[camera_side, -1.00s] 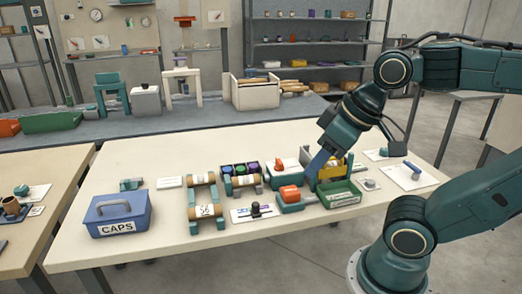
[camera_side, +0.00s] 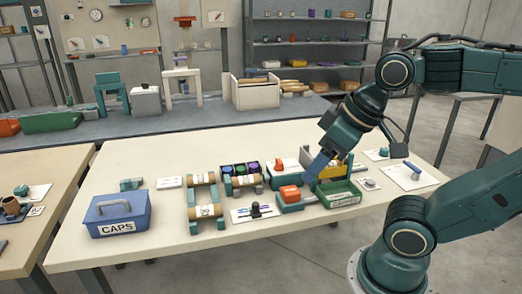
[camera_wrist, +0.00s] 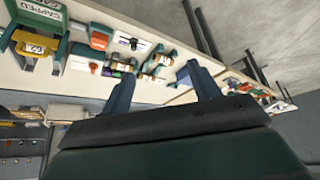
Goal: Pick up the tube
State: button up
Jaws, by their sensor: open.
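Several brown tubes with pale labels lie on teal stands in the side view. One tube (camera_side: 208,211) lies at the front of a stand, another tube (camera_side: 203,179) lies behind it, and a third tube (camera_side: 243,181) lies in front of the coloured caps. I cannot tell which of them the task means.
A blue CAPS box (camera_side: 118,222) stands at the table's left. A rack of green, blue and purple caps (camera_side: 239,169) stands mid-table. A green tray (camera_side: 339,198) and a yellow part (camera_side: 333,168) are close to my gripper. The table's left back is clear.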

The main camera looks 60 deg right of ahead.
jog(key=w+d+n+g, duration=0.2)
jog(key=w+d, duration=0.2)
jog(key=w, duration=0.6)
jog(key=w+d+n+g, duration=0.1)
jog(key=w+d+n, duration=0.25)
jog(key=w, duration=0.55)
jog(key=w+d+f+n+g, duration=0.2)
jog(key=w+d+f+n, duration=0.1)
jog(key=w+d+f, duration=0.9)
jog(key=shift+w+d+f+g, duration=0.2)
jog(key=shift+d+f+g, duration=0.1)
jog(key=shift+d+f, duration=0.75)
jog(key=shift+d+n, duration=0.1)
jog(key=shift+n, duration=0.15)
send_over(245, 181)
jog(key=w+d, duration=0.1)
jog(key=d, duration=0.1)
jog(key=shift+a+f, duration=0.2)
jog(key=shift+f, duration=3.9)
